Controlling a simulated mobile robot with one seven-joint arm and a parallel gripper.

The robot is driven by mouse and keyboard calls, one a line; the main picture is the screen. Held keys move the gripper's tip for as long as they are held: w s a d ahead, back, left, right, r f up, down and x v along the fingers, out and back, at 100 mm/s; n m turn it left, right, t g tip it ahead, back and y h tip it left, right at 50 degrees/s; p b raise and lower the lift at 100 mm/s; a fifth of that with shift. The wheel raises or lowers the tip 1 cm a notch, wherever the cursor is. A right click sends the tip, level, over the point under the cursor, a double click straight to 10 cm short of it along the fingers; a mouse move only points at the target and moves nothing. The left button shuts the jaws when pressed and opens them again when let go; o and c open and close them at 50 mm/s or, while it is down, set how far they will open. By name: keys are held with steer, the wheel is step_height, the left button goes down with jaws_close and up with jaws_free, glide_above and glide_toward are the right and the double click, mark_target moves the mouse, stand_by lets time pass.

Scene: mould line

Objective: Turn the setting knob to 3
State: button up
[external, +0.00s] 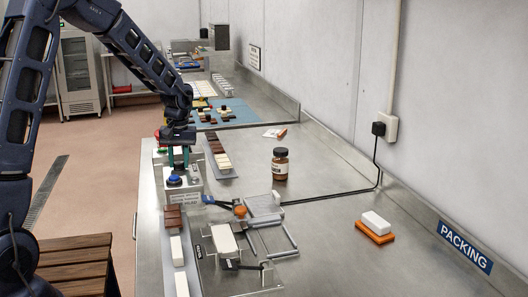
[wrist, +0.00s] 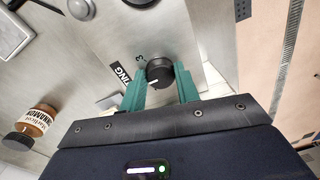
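The setting knob (wrist: 159,72) is round and black, on the grey face of a control box. A short white mark shows on its lower left part in the wrist view. A printed 3 (wrist: 140,58) stands at its upper left, beside a black label (wrist: 121,75) reading "...TING"; other numbers are hidden. The box (external: 181,192) shows in the external view below my arm. My gripper (wrist: 161,70) has its two teal fingers on either side of the knob, with no clear gap at the tips. In the external view my gripper (external: 178,158) points down over the box, and the knob is hidden.
A blue button (external: 174,180) sits on the box's near side. The bench's right side is mostly clear.

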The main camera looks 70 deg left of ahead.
steer(key=shift+c, duration=0.8)
steer(key=shift+m, duration=0.3)
steer(key=m, duration=0.4)
steer(key=shift+m, duration=0.3)
steer(key=m, duration=0.6)
steer(key=shift+s, duration=0.1)
steer(key=shift+m, duration=0.4)
steer(key=o, duration=1)
steer(key=shift+c, duration=0.2)
